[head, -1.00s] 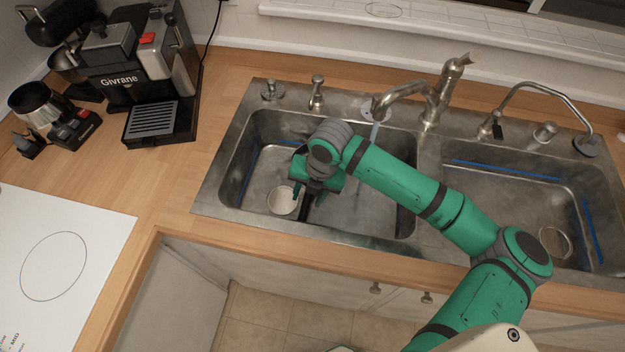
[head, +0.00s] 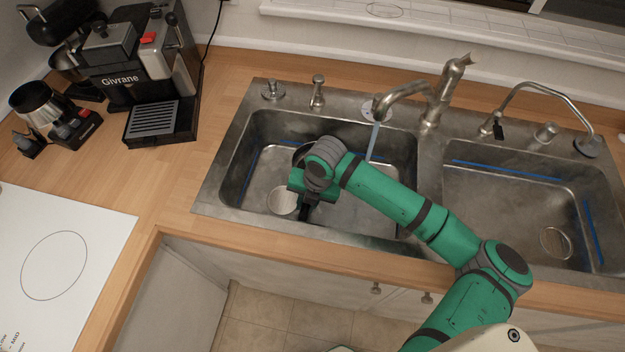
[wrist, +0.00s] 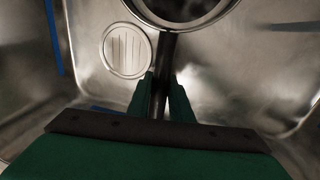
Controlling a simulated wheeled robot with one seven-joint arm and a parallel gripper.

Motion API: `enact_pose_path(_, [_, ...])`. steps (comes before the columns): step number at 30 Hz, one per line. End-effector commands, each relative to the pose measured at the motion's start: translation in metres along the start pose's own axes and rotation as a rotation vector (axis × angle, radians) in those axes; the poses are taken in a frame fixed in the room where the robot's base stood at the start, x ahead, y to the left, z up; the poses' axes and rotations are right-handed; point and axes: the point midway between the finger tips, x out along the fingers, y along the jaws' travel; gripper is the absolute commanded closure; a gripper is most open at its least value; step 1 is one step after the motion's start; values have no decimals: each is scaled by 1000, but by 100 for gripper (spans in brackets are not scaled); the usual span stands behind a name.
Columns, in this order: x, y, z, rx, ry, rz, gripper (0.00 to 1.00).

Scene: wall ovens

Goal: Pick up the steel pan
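The steel pan is in the left sink basin. In the wrist view its round rim is cut off at the top, and its dark handle (wrist: 164,55) runs down between my fingers. My gripper (wrist: 162,82) is shut on that handle, with one green finger against each side. In the head view my gripper (head: 304,205) is low inside the left basin. A bit of the pan's rim (head: 299,152) shows behind my wrist; the rest is hidden by my arm. I cannot tell whether the pan touches the basin floor.
The left basin's walls (head: 240,165) surround my gripper, with a round drain (head: 283,201) beside it. A tap (head: 437,97) stands behind, its spout over the basin. The right basin (head: 500,215) holds no loose objects. A coffee machine (head: 128,80) stands on the left counter.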

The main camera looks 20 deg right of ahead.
Motion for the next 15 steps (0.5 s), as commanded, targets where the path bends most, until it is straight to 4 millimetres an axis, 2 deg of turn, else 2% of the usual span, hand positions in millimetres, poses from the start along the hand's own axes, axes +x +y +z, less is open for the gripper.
enact_pose_path(10, [-2, 0, 0, -1, -2, 1, 100])
enact_pose_path(15, [-10, 2, 1, -1, -2, 1, 100])
